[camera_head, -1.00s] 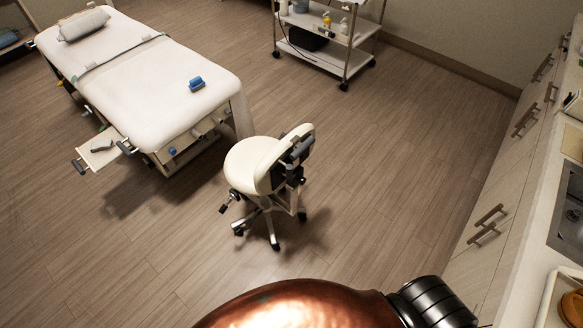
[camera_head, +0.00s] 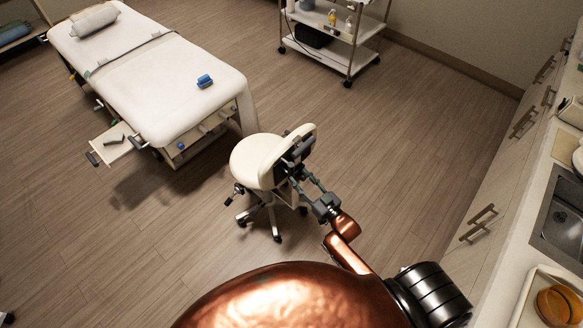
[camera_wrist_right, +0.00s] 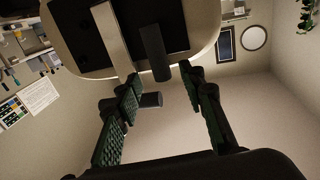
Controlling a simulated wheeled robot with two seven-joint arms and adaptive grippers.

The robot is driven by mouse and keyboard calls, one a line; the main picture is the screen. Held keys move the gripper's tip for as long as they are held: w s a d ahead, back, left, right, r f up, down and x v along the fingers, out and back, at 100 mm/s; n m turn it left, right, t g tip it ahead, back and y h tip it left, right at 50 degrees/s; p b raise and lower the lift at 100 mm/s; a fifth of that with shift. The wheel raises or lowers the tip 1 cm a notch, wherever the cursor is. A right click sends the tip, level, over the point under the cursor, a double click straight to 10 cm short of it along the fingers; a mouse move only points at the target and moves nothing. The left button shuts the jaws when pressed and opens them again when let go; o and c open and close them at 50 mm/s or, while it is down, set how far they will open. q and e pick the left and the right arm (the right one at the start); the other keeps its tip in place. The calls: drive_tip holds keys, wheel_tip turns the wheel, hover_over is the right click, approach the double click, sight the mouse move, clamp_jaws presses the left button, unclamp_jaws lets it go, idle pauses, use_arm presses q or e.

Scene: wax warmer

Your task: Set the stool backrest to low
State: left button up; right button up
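The stool has a round cream seat (camera_head: 250,160) and a cream backrest (camera_head: 303,132), with a dark bracket on the back. My right gripper (camera_head: 304,179) reaches to the rear of the stool from the lower right. In the right wrist view, its two green-padded fingers (camera_wrist_right: 160,78) are spread apart below the backrest's pale rim (camera_wrist_right: 207,28). A dark post (camera_wrist_right: 154,54) hangs from the backrest's dark back plate. A short dark cylinder (camera_wrist_right: 151,99) shows between the fingers, close to the left one; I cannot tell whether they touch. My left gripper is out of view.
A white treatment bed (camera_head: 165,75) with a small side tray (camera_head: 112,147) stands at left. A wheeled cart (camera_head: 335,52) is at the back. A counter (camera_head: 540,190) with drawers runs along the right. The floor around the stool is clear.

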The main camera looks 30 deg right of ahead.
sight(293, 170)
drive_tip(key=w, duration=0.3)
drive_tip(key=w+a, duration=0.1)
drive_tip(key=w, duration=0.2)
drive_tip(key=shift+w+a, duration=0.15)
drive_tip(key=shift+w, duration=0.1)
drive_tip(key=shift+c, duration=0.5)
clamp_jaws()
drive_tip(key=shift+f, duration=0.1)
